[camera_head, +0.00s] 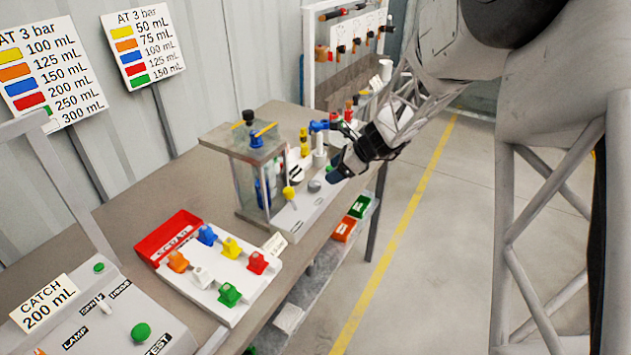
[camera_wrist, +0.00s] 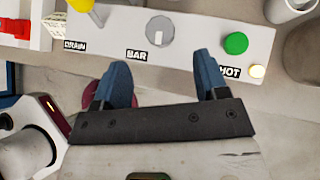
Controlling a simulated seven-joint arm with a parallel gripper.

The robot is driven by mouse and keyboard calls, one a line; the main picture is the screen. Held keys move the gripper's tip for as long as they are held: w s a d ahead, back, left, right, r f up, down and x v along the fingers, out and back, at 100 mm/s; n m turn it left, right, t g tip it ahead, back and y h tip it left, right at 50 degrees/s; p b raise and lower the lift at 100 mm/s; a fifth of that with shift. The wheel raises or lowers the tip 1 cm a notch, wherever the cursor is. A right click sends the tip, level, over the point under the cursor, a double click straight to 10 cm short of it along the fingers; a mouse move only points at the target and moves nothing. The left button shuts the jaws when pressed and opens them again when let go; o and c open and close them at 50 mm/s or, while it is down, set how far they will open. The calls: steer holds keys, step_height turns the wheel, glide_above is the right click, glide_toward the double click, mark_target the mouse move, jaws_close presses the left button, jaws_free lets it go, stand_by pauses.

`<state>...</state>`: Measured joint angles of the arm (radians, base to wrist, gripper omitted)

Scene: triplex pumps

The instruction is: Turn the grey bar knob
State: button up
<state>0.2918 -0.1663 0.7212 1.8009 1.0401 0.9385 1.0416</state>
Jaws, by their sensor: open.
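The grey bar knob (camera_wrist: 160,30) is a round grey knob with a pale bar mark, on a white panel (camera_wrist: 205,52) above the label BAR. It also shows in the head view (camera_head: 314,186) on the sloped white panel at the foot of the clear tank. My gripper (camera_wrist: 162,75) is open, with its two blue fingers pointing at the panel. The knob lies between the fingers' directions, a little beyond their tips, and nothing is between the fingers. In the head view my gripper (camera_head: 337,170) is just right of and above the knob.
A yellow knob (camera_head: 289,193) by DRAIN is left of the grey knob. A green button (camera_wrist: 236,43) and a lit lamp by SHOT are to its right. The clear tank (camera_head: 250,175) stands close behind. A board of coloured valves (camera_head: 222,275) is nearer on the bench.

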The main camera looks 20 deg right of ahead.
mark_target(314, 183)
steer(key=shift+x, duration=3.9)
steer(key=c, duration=0.9)
